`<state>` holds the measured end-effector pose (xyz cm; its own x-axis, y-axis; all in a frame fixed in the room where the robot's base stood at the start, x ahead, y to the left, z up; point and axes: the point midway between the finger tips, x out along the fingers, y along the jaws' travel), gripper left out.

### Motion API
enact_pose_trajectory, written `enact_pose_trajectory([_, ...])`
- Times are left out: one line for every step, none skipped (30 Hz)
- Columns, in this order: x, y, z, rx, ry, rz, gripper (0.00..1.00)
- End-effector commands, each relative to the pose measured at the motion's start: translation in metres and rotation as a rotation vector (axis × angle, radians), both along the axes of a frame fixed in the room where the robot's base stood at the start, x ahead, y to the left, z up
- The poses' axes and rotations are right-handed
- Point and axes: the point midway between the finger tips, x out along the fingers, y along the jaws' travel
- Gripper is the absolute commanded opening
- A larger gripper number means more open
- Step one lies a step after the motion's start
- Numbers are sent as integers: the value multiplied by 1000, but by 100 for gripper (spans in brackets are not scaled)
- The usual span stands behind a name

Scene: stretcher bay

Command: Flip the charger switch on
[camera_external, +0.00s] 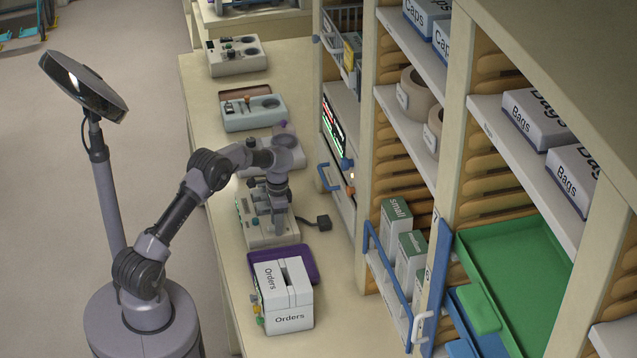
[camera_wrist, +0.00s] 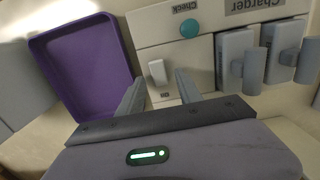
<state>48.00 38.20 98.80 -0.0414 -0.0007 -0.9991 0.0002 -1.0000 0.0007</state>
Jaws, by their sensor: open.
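The charger (camera_external: 256,238) is a pale box on the counter, below my gripper (camera_external: 278,228). In the wrist view the charger (camera_wrist: 150,28) carries an upside-down "Charger" label, a round teal button (camera_wrist: 189,28) marked "Check" and a white switch (camera_wrist: 157,72). Small lettering by the switch is too small to read, and I cannot tell which way the switch is set. My gripper (camera_wrist: 160,90) is open and empty, its two fingertips on either side of the switch's near end. I cannot tell whether they touch the panel.
Two grey blocks with knobs (camera_wrist: 235,58) sit in the charger beside the switch. A purple tray (camera_external: 296,262) and a white Orders box (camera_external: 284,297) stand close by. Similar devices (camera_external: 252,112) line the counter behind. Shelves rise at the right; a black plug (camera_external: 323,222) lies near the charger.

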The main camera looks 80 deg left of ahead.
Motion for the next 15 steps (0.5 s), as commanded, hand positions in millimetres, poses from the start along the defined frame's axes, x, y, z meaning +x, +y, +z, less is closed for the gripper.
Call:
enact_pose_trajectory([1,0,8,1,-2,0,42])
enact_pose_trajectory([1,0,14,1,-2,0,42])
enact_pose_trajectory([2,1,25,2,-4,0,42])
enact_pose_trajectory([2,1,35,3,-4,-1,42])
enact_pose_trajectory([3,1,45,4,-4,-1,42])
enact_pose_trajectory([3,1,60,4,-4,-1,42])
enact_pose_trajectory([4,1,71,3,-4,0,42])
enact_pose_trajectory([4,1,81,3,-4,-1,42])
enact_pose_trajectory([5,1,95,4,-4,-1,42])
enact_pose_trajectory([5,1,105,3,-4,0,42])
enact_pose_trajectory([5,0,115,3,-3,-1,42])
enact_pose_trajectory([6,0,126,3,-3,-2,42])
enact_pose_trajectory([6,0,134,3,-3,-1,42])
enact_pose_trajectory([6,0,142,2,-3,-1,42])
enact_pose_trajectory([7,0,150,2,-3,-1,42])
